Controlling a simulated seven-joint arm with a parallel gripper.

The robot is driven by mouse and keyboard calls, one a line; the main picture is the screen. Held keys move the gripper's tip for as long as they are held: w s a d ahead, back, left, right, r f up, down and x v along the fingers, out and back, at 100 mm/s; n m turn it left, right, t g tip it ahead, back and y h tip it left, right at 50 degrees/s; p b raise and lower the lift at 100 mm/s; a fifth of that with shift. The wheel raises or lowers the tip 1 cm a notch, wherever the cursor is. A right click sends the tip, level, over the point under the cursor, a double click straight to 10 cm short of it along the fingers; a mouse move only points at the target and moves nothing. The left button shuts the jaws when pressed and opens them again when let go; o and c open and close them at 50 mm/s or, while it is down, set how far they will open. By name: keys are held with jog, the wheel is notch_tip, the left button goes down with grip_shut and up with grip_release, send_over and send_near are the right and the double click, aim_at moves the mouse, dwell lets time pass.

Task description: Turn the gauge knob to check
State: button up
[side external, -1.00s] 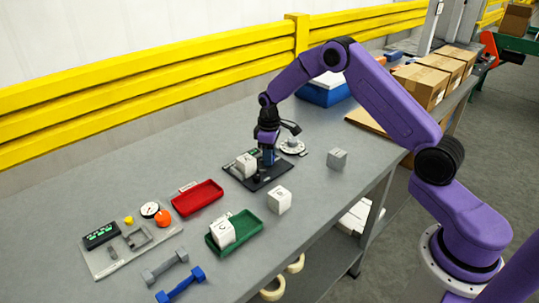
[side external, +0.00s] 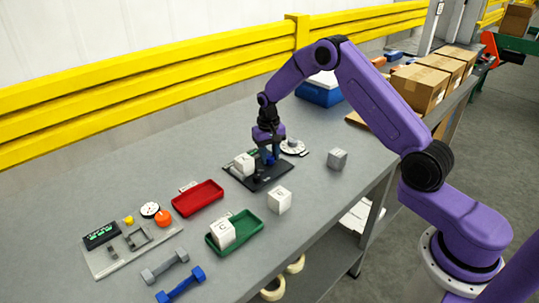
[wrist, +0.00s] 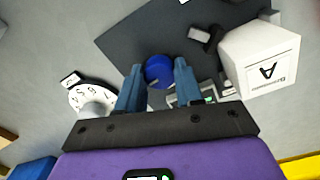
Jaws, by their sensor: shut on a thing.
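A round blue knob (wrist: 159,71) sits between the two fingertips of my gripper (wrist: 159,83), which is shut on it. In the side view my gripper (side external: 268,157) points down over the dark fixture plate (side external: 264,183) and mostly hides the knob. The plate (wrist: 137,38) also shows in the wrist view. A white box marked A (side external: 244,165) rests on the plate beside my gripper; it also shows in the wrist view (wrist: 262,62). A small panel with a green light (wrist: 179,99) is partly hidden behind my right finger.
A white numbered dial (side external: 293,147) stands close to the plate. A grey cube (side external: 337,158) and a white box (side external: 279,200) stand nearby. A red tray (side external: 198,198), a green tray (side external: 247,229) holding a box, and a gauge board (side external: 128,250) lie left and nearer. The bench between has bare patches.

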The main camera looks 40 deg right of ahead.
aim_at(268, 157)
jog(key=shift+m, duration=0.7)
jog(key=o, duration=0.8)
jog(key=shift+c, duration=0.2)
notch_tip(268, 157, up, 18)
jog(key=shift+w+a+f, duration=0.15)
jog(key=shift+a+f, duration=0.05)
jog(key=shift+f, duration=0.05)
jog(key=shift+a, duration=0.1)
